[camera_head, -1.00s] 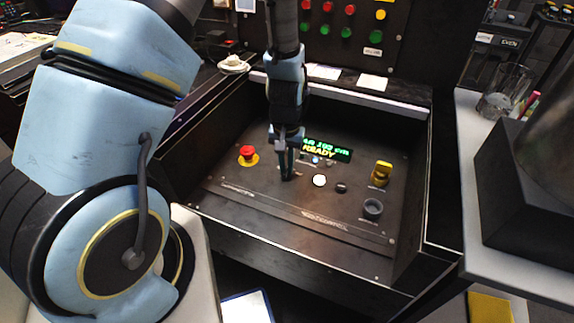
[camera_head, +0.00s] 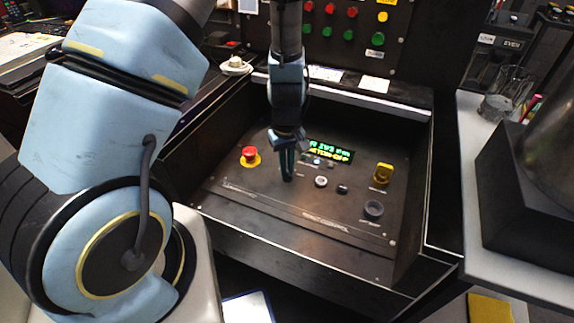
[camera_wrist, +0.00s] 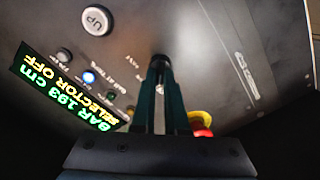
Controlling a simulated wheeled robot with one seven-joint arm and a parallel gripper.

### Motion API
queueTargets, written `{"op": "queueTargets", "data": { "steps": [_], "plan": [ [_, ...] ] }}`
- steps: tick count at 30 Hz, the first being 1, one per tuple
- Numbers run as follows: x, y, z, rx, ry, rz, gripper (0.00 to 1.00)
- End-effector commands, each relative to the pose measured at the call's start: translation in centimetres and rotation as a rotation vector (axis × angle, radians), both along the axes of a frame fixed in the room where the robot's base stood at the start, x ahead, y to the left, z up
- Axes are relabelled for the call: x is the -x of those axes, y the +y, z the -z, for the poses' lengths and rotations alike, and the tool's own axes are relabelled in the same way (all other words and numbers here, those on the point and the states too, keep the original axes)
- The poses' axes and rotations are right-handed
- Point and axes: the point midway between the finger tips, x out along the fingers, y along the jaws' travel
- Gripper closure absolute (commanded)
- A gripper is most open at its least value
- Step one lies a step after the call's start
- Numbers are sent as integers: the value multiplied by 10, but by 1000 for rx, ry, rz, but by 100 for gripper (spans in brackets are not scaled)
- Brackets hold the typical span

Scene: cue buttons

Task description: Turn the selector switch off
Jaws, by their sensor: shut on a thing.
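My gripper (camera_head: 288,177) points down at the sloped control panel (camera_head: 250,190), left of the round grey UP button (camera_head: 320,182). In the wrist view my gripper (camera_wrist: 161,62) is shut on the dark selector switch (camera_wrist: 160,58); the fingers hide most of it. The switch's pointing direction cannot be made out. The lit display (camera_wrist: 67,85) reads "BAR 193 cm" and "SELECTOR OFF"; it also shows in the head view (camera_head: 328,151).
A red emergency stop on a yellow base (camera_head: 250,157) stands left of my gripper. A yellow switch (camera_head: 384,173) and a dark round knob (camera_head: 374,209) are at the right. A blue lamp (camera_wrist: 89,77) glows near the display. Raised walls border the panel.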

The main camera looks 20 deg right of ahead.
Motion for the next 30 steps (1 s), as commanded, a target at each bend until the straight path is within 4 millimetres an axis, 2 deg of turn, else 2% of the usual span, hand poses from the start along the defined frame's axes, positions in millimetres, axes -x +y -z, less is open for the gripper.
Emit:
{"op": "queueTargets", "data": {
  "steps": [14,15,22,30],
  "plan": [
    [-1,0,0,2,-2,-14,100],
    [-1,0,0,2,-2,-14,84],
    [-1,0,0,1,-1,-13,59],
    [0,0,-1,1,-1,-12,59]
  ]
}}
